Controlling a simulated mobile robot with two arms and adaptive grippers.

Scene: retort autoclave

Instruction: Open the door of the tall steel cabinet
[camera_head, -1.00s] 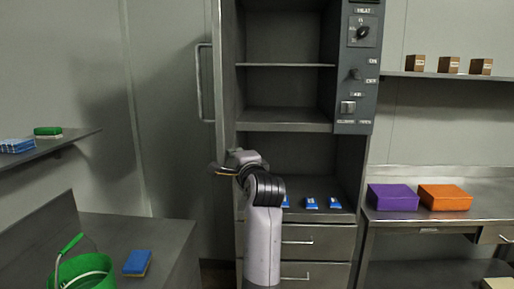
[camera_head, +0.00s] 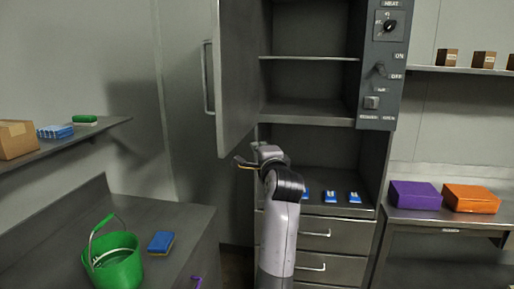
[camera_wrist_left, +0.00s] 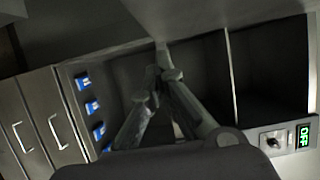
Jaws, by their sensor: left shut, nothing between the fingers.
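The tall steel cabinet (camera_head: 308,112) stands in the middle of the head view. Its door (camera_head: 236,75) is swung out at the left, with its inner face towards me and the shelves uncovered. The bar handle (camera_head: 208,78) shows past the door's left edge. My left gripper (camera_head: 240,162) is below the door's lower edge, in front of the cabinet's left side. In the left wrist view its fingers (camera_wrist_left: 168,72) are together and empty, close to a grey panel edge; I cannot tell whether they touch it. My right gripper is not in view.
A control panel (camera_head: 381,70) is on the cabinet's right. Blue packs (camera_head: 330,197) lie in the lower bay above drawers (camera_head: 325,236). At left, a counter holds a green bucket (camera_head: 113,262) and blue sponge (camera_head: 160,242). Purple (camera_head: 414,195) and orange (camera_head: 470,198) boxes sit right.

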